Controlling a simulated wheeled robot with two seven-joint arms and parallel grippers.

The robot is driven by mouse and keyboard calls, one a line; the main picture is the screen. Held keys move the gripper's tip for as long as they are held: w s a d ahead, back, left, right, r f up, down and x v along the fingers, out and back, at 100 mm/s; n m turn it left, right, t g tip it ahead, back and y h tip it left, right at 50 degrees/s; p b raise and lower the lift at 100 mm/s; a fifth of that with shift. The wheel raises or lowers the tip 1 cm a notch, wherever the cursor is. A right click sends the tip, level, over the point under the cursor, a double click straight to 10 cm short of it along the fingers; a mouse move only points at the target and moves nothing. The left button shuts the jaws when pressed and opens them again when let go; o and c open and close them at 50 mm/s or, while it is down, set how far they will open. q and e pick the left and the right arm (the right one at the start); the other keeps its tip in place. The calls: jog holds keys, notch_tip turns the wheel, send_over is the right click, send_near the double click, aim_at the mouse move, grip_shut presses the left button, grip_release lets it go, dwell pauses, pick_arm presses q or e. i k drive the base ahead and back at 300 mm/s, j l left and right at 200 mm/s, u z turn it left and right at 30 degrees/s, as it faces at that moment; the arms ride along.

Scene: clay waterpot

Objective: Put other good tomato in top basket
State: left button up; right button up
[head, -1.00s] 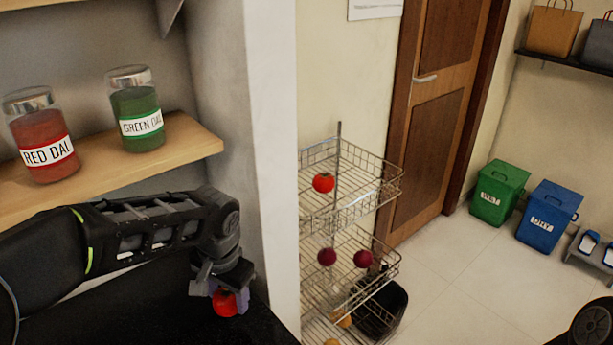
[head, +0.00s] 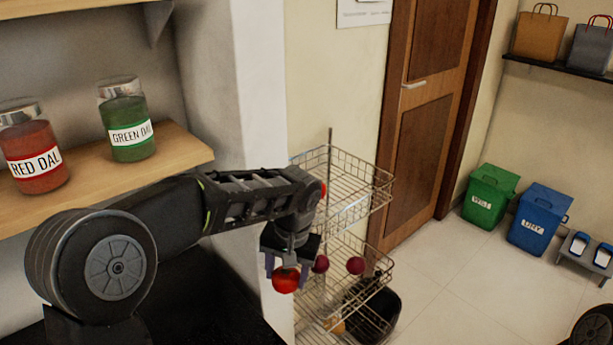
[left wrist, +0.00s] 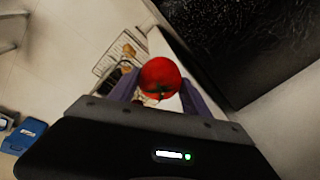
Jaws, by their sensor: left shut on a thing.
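My left gripper (head: 287,275) is shut on a red tomato (head: 286,280), held in the air in front of the wire rack, near the wall's edge. In the left wrist view the tomato (left wrist: 160,79) sits between the purple fingers, with its green stem end towards the camera. The top basket (head: 350,186) of the rack is up and to the right of the gripper in the head view. Another red tomato (head: 323,190) in that basket is mostly hidden behind my left arm. My right gripper is not in view.
The middle basket (head: 380,286) holds dark red round items (head: 355,265), and a black bin (head: 385,312) stands low at the rack. A white wall edge (head: 262,100) and the shelf with dal jars (head: 128,128) are at left. Open floor (head: 450,280) lies to the right.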

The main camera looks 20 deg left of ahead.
aim_at(351, 186)
jog(key=z, duration=2.05)
jog(key=i+u, duration=0.65)
jog(key=u, duration=0.2)
jog(key=i+l+u, duration=0.1)
jog(key=i+u, duration=0.3)
jog(key=i+j+u, duration=0.1)
jog(key=i+u, duration=0.6)
jog(key=i+z, duration=0.4)
jog(key=i+j+z, duration=0.15)
jog(key=i+z, duration=0.25)
jog(key=i, duration=0.2)
jog(key=i+z, duration=0.2)
jog(key=i, duration=0.15)
jog(key=u, duration=2.2)
